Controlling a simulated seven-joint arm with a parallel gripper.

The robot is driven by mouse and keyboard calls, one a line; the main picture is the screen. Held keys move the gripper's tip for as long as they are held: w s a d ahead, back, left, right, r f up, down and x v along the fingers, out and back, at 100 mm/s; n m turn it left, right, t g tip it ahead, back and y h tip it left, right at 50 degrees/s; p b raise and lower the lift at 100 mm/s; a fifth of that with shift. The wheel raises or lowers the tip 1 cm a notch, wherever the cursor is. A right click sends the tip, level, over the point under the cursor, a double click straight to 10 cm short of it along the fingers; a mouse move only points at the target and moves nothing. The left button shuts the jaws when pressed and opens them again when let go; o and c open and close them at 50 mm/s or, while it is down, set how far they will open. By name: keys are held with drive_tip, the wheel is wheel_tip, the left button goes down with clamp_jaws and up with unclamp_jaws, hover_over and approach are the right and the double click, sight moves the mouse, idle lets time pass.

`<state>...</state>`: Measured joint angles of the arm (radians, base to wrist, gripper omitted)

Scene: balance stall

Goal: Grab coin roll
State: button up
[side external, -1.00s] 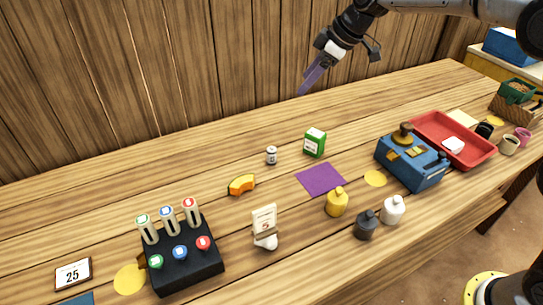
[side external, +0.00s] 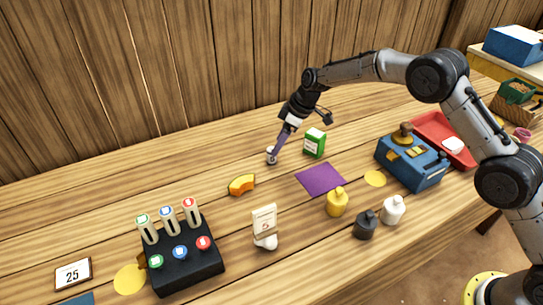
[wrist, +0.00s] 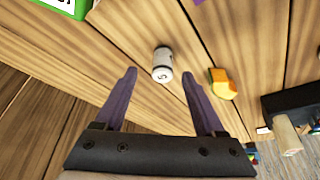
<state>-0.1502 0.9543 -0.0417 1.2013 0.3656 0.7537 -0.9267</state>
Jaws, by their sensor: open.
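The coin roll looks like a small white and grey cylinder marked "S" (wrist: 162,64), standing on the wooden table. In the wrist view it sits between and just beyond the tips of my open gripper (wrist: 165,80), and nothing is held. In the side view my gripper (side external: 275,154) reaches down to the coin roll (side external: 271,160) and partly covers it. I cannot tell whether they touch.
A green box (side external: 314,143) stands close to the right of my gripper, and an orange wedge (side external: 242,184) lies to the front left. A purple mat (side external: 321,179) and a blue machine (side external: 412,170) are further right. The table behind the roll is clear.

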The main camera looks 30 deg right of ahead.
drive_tip(key=shift+x, duration=2.7)
drive_tip(key=shift+s+a, duration=0.15)
clamp_jaws()
drive_tip(key=shift+r, duration=0.1)
